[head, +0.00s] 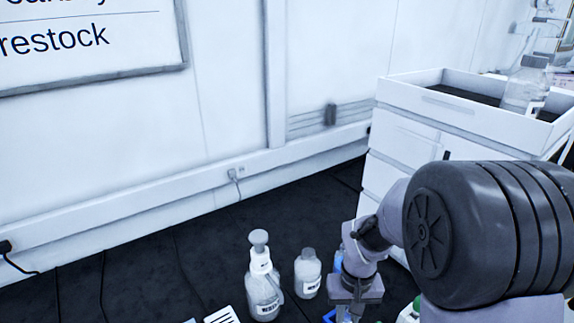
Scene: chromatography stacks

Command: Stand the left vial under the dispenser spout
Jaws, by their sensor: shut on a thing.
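My gripper (347,312) points down at the bottom edge of the head view, right of the middle. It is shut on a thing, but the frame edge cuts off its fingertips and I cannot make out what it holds. Small blue parts show beside the fingers. A pump-topped bottle (264,287) with a label and a spout stands upright to the left of my gripper, apart from it. I cannot tell whether it is the dispenser of the task. No vial can be made out clearly.
A grey-capped labelled bottle (308,274) stands between the pump bottle and my gripper. A green-topped object (414,308) is partly hidden by my arm. A white labelled card (222,315) lies front left. A white drawer cabinet (410,140) with a tray top stands right, behind my arm.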

